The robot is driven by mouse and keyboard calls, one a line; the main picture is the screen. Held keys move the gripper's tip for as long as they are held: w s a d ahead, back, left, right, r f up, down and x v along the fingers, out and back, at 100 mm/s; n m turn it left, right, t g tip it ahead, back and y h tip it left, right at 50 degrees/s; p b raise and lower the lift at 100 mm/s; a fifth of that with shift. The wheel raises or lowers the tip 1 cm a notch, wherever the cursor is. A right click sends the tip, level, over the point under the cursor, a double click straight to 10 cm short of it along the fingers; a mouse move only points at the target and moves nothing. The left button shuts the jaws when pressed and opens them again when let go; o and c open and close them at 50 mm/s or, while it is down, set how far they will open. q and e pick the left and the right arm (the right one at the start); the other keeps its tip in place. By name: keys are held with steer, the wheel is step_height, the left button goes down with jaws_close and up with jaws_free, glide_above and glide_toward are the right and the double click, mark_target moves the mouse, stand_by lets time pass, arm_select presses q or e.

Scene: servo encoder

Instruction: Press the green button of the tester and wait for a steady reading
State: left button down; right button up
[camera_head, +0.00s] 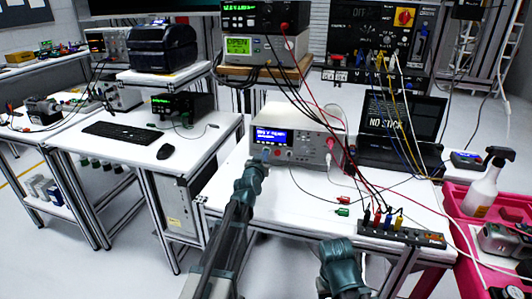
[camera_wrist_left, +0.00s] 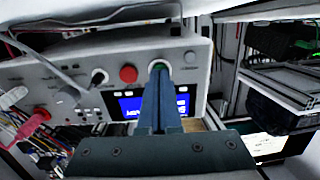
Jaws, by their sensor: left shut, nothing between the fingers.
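The tester (camera_head: 313,127) is a light grey box with a blue lit display (camera_head: 271,136), standing on the white bench. Its front also shows in the left wrist view (camera_wrist_left: 60,75), turned over, with a red button (camera_wrist_left: 128,73) and the display (camera_wrist_left: 130,105). A green-rimmed button (camera_wrist_left: 158,64) shows right at the fingertips. My left gripper (camera_head: 265,163) is shut and empty, its tips at the lower left of the tester's front. Whether they touch the button or press it in, I cannot tell. The display text is too small to read. My right arm (camera_head: 338,262) shows low in front of the bench; its fingers are unclear.
A laptop (camera_head: 388,125) stands right of the tester. Red and black leads hang across the bench to a terminal strip (camera_head: 400,233) at its front right. A pink cart (camera_head: 460,200) with a spray bottle (camera_head: 487,184) is at the right. A keyboard (camera_head: 124,131) lies on the left bench.

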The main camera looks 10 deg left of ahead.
arm_select(q)
steer(key=shift+w, duration=0.3)
steer(key=shift+s, duration=0.15)
stand_by(0.4)
steer(key=shift+s+r, duration=0.1)
steer(key=shift+s, duration=0.8)
steer(key=s+p, duration=0.1)
steer(key=s, duration=0.6)
steer(key=shift+s+d+r, duration=0.15)
steer(key=shift+s+r, duration=0.05)
steer(key=shift+r, duration=0.25)
